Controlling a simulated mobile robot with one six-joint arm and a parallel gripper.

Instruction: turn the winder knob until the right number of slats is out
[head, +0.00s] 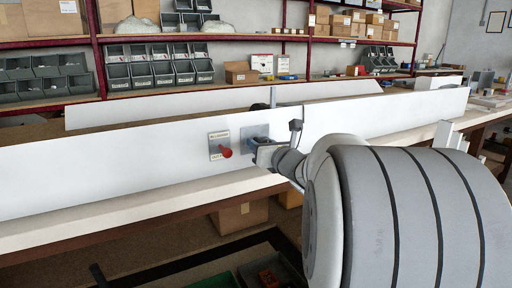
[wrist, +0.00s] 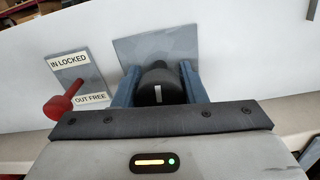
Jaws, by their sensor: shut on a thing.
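The winder knob (wrist: 160,85) is a dark round knob with a white mark, set on a grey plate (wrist: 160,46) on the white panel. In the wrist view the two blue fingers of my gripper (wrist: 160,86) stand either side of the knob and are shut on it. The white mark stands about upright. In the head view my gripper (head: 262,150) reaches the grey plate (head: 250,131) and mostly hides the knob. To its left is a red lock knob (wrist: 62,106) on a plate labelled "IN LOCKED" and "OUT FREE"; it also shows in the head view (head: 226,152). No slats can be made out.
The long white panel (head: 90,168) stands along a pale bench edge (head: 110,218). A second white board (head: 170,104) stands behind it. Shelves with grey bins (head: 160,72) and cardboard boxes (head: 240,74) are at the back. Below the bench is a box (head: 240,213).

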